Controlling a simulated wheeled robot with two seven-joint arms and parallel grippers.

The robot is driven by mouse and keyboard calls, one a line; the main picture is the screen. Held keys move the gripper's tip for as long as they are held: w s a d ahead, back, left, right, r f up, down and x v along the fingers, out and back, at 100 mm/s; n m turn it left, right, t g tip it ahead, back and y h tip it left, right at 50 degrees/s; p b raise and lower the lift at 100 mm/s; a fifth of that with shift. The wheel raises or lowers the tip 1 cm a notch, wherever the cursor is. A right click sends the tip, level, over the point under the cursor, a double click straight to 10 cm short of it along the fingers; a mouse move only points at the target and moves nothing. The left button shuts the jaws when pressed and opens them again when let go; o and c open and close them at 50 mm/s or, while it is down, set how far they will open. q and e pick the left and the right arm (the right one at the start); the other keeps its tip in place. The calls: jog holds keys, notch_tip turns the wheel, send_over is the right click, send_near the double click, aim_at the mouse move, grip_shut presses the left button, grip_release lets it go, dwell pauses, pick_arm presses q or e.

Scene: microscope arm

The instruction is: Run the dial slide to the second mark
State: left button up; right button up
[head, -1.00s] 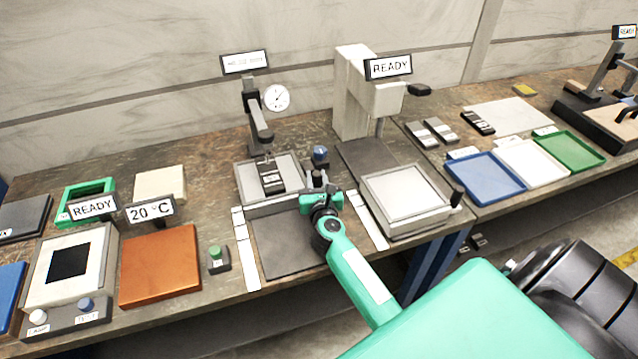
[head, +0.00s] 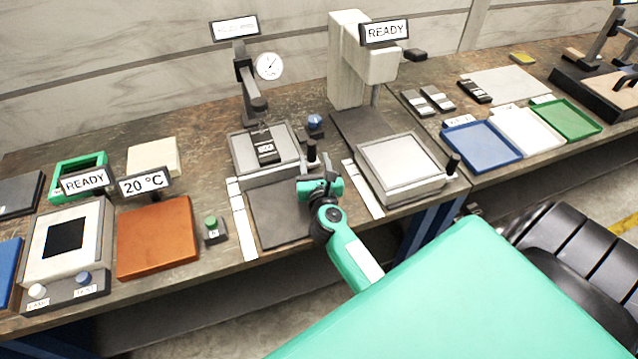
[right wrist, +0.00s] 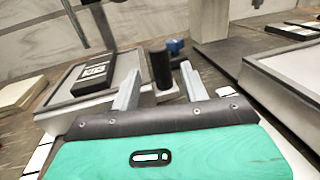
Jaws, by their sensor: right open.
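The dial station has a round white dial (head: 269,66) on a dark stand. Below it is a grey slide (head: 262,176) carrying a black-and-white block (head: 265,146), which also shows in the right wrist view (right wrist: 92,76). An upright black handle (head: 311,152) stands at the slide's front right; in the right wrist view this handle (right wrist: 160,68) appears between and beyond the fingertips. My right gripper (head: 318,181) is open, empty and just in front of the handle; its two fingers show in the right wrist view (right wrist: 160,88). The needle's reading is too small to tell. My left gripper is out of view.
White strips with marks (head: 242,221) flank the dark plate (head: 280,214) before the slide. A blue knob (head: 315,121) stands behind the handle. A grey tray station (head: 398,187) is close on the right. A small green button box (head: 213,230) stands on the left.

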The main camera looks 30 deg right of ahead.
jog(key=b+v, duration=0.1)
jog(key=v, duration=0.6)
jog(key=shift+s+a, duration=0.25)
jog(key=shift+s, duration=0.2)
jog(key=shift+r, duration=0.1)
